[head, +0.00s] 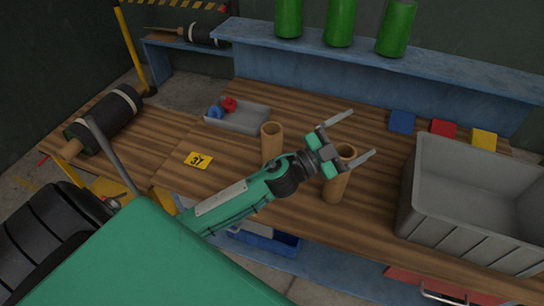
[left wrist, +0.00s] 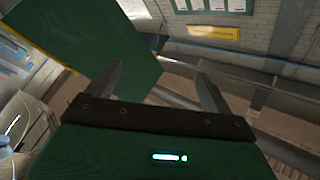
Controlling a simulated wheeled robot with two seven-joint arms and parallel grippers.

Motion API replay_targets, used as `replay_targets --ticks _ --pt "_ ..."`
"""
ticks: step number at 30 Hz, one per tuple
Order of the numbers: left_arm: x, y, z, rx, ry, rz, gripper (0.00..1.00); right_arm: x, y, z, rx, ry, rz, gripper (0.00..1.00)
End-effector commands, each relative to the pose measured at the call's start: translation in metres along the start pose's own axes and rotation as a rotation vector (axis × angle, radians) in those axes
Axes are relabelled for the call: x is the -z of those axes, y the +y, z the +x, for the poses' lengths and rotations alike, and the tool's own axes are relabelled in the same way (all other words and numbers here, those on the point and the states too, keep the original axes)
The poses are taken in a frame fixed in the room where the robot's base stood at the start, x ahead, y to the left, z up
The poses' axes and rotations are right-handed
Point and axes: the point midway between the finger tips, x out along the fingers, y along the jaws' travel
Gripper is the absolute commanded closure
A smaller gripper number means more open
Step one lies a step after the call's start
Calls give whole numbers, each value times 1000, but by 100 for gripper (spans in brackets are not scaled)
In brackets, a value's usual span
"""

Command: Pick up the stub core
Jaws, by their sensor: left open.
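Two brown tube-shaped cores stand upright on the wooden bench (head: 235,150). One core (head: 272,131) is left of my left gripper, its lower part hidden by my arm. The other core (head: 335,189) is beneath the gripper, which partly covers its upper part. I cannot tell which is the stub core. My left gripper (head: 363,132) is open, its fingers spread and pointing right in the head view. In the left wrist view the open fingers (left wrist: 160,72) have nothing between them, and no core shows there. My right gripper is not in view.
A grey bin (head: 432,218) stands at the right of the bench. A shallow grey tray (head: 247,119) holds red and blue pieces. Green cylinders (head: 340,20) stand on the blue back shelf (head: 375,70). A dark roller (head: 105,115) lies at left.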

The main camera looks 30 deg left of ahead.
Motion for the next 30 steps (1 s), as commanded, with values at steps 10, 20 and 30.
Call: replay_targets --ticks 10,20,30 --pt "36 45 12 -708 363 351 15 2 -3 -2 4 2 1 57" --pt "-58 -14 -48 -1449 -2 636 15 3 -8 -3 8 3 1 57" --pt "-105 -152 -110 -1771 -674 705 15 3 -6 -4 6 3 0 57"
